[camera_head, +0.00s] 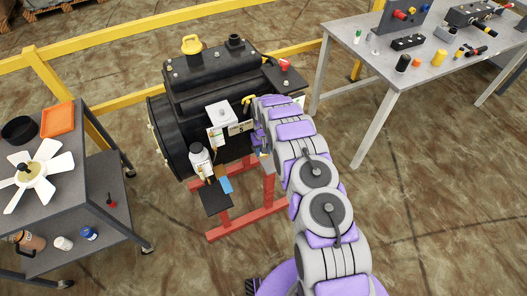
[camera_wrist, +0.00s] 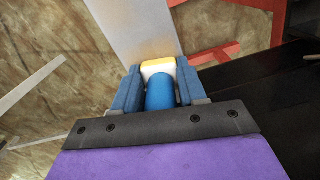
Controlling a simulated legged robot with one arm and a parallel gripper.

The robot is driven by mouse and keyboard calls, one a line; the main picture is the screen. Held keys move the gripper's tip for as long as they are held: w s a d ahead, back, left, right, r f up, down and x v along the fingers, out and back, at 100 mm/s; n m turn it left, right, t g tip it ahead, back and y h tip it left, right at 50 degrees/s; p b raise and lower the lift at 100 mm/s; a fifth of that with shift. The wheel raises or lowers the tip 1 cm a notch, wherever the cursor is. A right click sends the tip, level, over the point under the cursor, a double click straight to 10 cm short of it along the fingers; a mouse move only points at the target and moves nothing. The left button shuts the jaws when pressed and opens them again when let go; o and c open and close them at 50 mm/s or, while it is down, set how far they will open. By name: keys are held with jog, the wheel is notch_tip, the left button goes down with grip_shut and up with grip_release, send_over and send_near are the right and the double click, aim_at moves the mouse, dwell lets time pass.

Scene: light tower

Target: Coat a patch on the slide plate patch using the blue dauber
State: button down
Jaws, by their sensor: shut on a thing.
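My gripper (camera_wrist: 158,68) is shut on the blue dauber (camera_wrist: 160,93) in the wrist view. The dauber has a blue round body and a pale tip with a yellow edge, which points away from the wrist. A flat light-grey plate (camera_wrist: 128,25), likely the slide plate, lies just past the tip. The plate has a yellowish tint near the tip; I cannot tell whether the tip touches it. In the head view my arm reaches to the front of the black machine (camera_head: 210,75) and hides the dauber and most of the gripper.
A white bottle (camera_head: 200,160) stands at the machine's front, above a dark shelf (camera_head: 215,200) and a red stand (camera_head: 235,229). A grey cart (camera_head: 85,180) with a white fan is at left. A workbench (camera_head: 350,42) with parts is at right. Yellow rails (camera_head: 90,40) run behind.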

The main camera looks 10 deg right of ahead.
aim_at(273, 172)
jog(key=shift+s+d+r+p, duration=0.1)
jog(key=shift+s+d+p, duration=0.15)
jog(key=shift+s, duration=0.35)
jog(key=shift+s+d+r+p, duration=0.15)
jog(key=shift+s+p, duration=0.1)
jog(key=shift+s, duration=0.3)
jog(key=shift+s+d+f+p, duration=0.1)
jog(key=shift+s+d+p, duration=0.25)
jog(key=shift+s, duration=0.85)
jog(key=shift+s+d+f+p, duration=0.15)
jog(key=shift+s+d+p, duration=0.2)
jog(key=shift+s, duration=0.9)
jog(key=shift+s+d+f+p, duration=0.15)
jog(key=shift+s+d, duration=0.25)
jog(key=shift+s, duration=0.8)
jog(key=shift+r, duration=0.15)
jog(key=shift+w+r+p, duration=0.15)
jog(key=shift+r+p, duration=0.55)
jog(key=shift+r, duration=2.2)
jog(key=shift+r, duration=0.15)
notch_tip(273, 172, up, 3)
jog(key=shift+f+p, duration=0.1)
jog(key=shift+p, duration=0.2)
jog(key=shift+f, duration=0.15)
jog(key=shift+d+f+b, duration=0.15)
jog(key=shift+f+b, duration=0.2)
jog(key=shift+f, duration=1.35)
jog(key=shift+d+f+b, duration=0.15)
jog(key=shift+f+b, duration=0.2)
jog(key=shift+f, duration=1.35)
